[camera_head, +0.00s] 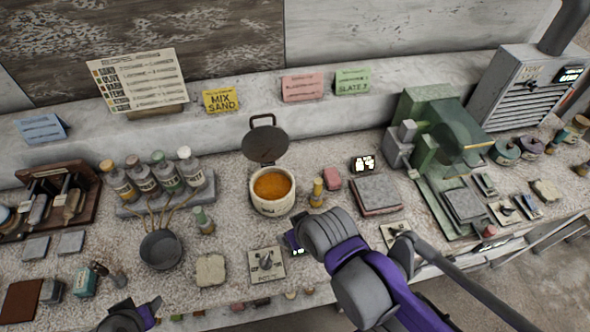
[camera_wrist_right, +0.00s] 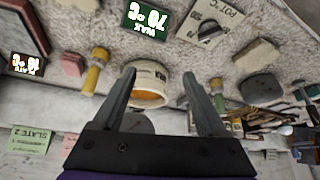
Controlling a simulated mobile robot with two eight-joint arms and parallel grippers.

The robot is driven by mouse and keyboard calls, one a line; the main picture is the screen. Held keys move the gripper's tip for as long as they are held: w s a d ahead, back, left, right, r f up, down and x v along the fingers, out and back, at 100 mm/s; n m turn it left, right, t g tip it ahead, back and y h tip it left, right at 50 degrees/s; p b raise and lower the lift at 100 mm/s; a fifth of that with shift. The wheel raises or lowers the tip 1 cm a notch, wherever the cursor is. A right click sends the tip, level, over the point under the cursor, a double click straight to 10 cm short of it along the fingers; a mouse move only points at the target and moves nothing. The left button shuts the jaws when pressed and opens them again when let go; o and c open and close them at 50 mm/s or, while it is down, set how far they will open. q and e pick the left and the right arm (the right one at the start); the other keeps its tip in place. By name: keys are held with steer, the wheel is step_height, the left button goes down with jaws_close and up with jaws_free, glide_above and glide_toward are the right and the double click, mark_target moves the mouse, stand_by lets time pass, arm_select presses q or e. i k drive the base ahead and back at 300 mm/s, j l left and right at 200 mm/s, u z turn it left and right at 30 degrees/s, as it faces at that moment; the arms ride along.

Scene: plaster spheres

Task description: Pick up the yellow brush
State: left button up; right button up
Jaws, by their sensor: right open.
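The yellow brush (camera_head: 317,193) stands upright on the speckled bench, just right of the white pot of orange stuff (camera_head: 273,207). In the right wrist view the yellow brush (camera_wrist_right: 95,71) lies left of both fingers, apart from them. My right gripper (camera_wrist_right: 158,74) is open and empty, with the pot (camera_wrist_right: 150,84) seen between its fingers. In the head view my right wrist is in front of the brush, toward the bench's near side, and its fingers are hidden. My left gripper (camera_head: 133,316) is at the bottom left edge, partly cut off.
A small green-topped bottle (camera_head: 203,221) and a dark pan (camera_head: 161,250) are to the left. A green machine (camera_head: 437,137) stands at right.

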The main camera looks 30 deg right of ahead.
mark_target(316, 200)
steer(key=z, duration=1.8)
